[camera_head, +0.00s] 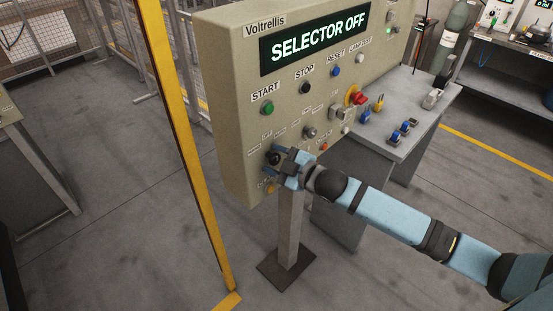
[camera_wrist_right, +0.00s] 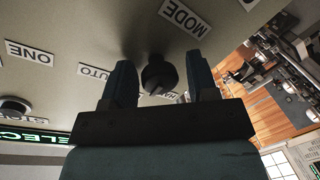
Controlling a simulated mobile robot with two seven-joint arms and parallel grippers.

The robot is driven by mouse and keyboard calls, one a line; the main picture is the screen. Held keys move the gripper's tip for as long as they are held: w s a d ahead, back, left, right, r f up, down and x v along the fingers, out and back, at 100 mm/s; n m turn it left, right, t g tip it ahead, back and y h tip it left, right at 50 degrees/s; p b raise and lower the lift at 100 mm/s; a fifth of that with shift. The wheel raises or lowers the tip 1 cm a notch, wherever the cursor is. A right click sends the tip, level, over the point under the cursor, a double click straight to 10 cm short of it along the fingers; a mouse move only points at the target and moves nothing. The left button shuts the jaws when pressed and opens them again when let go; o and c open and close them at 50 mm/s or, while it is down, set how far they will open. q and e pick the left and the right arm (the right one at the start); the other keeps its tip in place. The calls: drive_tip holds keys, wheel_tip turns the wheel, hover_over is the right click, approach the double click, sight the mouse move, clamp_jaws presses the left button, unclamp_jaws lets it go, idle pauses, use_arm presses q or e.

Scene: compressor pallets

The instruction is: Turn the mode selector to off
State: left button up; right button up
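The mode selector is a black round knob (camera_wrist_right: 160,77) on the beige control panel (camera_head: 235,75), beside a MODE label (camera_wrist_right: 184,17). It also shows low on the panel in the head view (camera_head: 273,158). My right gripper (camera_head: 283,163) is at the panel face. In the right wrist view its two fingers (camera_wrist_right: 160,88) stand on either side of the knob, with a narrow gap visible on each side. The gripper looks open around the knob. The panel display (camera_head: 318,38) reads SELECTOR OFF. The knob's pointer direction cannot be made out. My left gripper is not in view.
A green START button (camera_head: 267,108), black STOP button (camera_head: 305,88), blue RESET button (camera_head: 335,71) and red emergency knob (camera_head: 356,96) are on the panel. A yellow post (camera_head: 182,140) stands to the left. A grey table (camera_head: 425,112) with small parts stands behind right.

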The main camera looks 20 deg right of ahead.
drive_tip(key=shift+d, duration=0.1)
drive_tip(key=shift+s+d, duration=0.15)
drive_tip(key=shift+s, duration=0.15)
drive_tip(key=b+v, duration=0.2)
drive_tip(key=v, duration=1.1)
drive_tip(key=s+a+f+m+g+h+p, duration=0.1)
drive_tip(key=s+a+f+m+p, duration=0.1)
drive_tip(key=s+a+f+m, duration=0.1)
drive_tip(key=s+a+f+m+g+h+p, duration=0.1)
drive_tip(key=s+a+f+m+h, duration=0.1)
drive_tip(key=s+f, duration=0.5)
drive_tip(key=s+a+f+m+g+h+p, duration=0.1)
drive_tip(key=s+a+f+m, duration=0.3)
drive_tip(key=f, duration=0.5)
drive_tip(key=shift+s+a+m+g+h+p, duration=0.15)
drive_tip(key=shift+s+a+m+h+p, duration=0.2)
drive_tip(key=shift+m, duration=0.3)
drive_tip(key=shift+s+m+g+h+p, duration=0.15)
drive_tip(key=shift+s+m+p, duration=0.15)
drive_tip(key=shift+m+p, duration=0.3)
